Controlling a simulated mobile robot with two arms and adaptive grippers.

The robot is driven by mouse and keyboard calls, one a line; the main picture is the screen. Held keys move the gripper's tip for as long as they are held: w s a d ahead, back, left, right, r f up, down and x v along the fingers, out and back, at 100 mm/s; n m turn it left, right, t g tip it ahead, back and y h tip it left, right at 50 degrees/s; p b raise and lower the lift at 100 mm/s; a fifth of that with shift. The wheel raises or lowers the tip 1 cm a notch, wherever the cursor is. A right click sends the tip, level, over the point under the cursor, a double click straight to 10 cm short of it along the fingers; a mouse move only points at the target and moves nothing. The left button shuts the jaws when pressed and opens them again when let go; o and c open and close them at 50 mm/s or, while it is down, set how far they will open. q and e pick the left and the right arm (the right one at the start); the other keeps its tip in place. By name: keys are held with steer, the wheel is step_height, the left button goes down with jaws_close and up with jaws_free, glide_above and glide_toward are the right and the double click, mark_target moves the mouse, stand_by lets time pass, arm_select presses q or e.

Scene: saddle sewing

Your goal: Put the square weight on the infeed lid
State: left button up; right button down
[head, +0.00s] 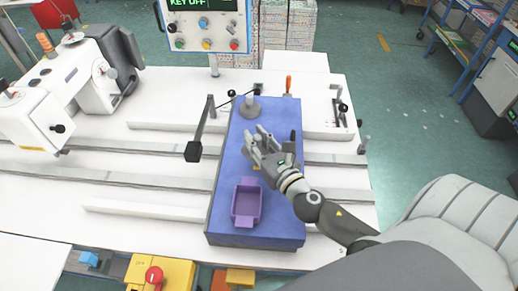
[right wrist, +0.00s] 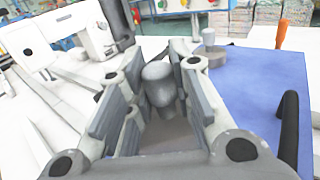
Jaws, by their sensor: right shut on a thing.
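The long blue slab (head: 228,180), which looks like the infeed lid, lies across the white table. My right gripper (head: 258,142) is above its middle, and its arm comes in from the lower right. In the right wrist view the gripper (right wrist: 160,75) is shut on a grey weight by its rounded knob (right wrist: 160,88). Another grey weight (head: 250,107) with a round base stands at the slab's far end. My left gripper is not in view.
A purple open tray (head: 236,205) sits on the slab's near part. A black handle (right wrist: 289,120) rises at the slab's right side. A thin rod with a black block (head: 193,151) stands at its left. A white sewing machine (head: 70,85) is at far left.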

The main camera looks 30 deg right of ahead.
mark_target(260, 147)
steer(key=f, duration=0.1)
steer(key=f+b, duration=0.1)
steer(key=d+f, duration=0.1)
steer(key=shift+w+f+b, duration=0.25)
steer(key=shift+f+b, duration=0.1)
steer(key=shift+b, duration=0.05)
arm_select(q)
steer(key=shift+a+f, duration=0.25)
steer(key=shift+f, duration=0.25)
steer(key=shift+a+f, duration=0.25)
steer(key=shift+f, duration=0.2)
arm_select(e)
steer(key=shift+a+f, duration=0.1)
steer(key=shift+f, duration=0.1)
steer(key=c, duration=1.7)
jaws_free()
steer(key=shift+f, duration=0.25)
steer(key=o, duration=0.4)
steer(key=shift+r, duration=0.1)
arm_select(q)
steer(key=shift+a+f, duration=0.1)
arm_select(e)
steer(key=shift+s+r, duration=0.1)
steer(key=shift+s, duration=0.05)
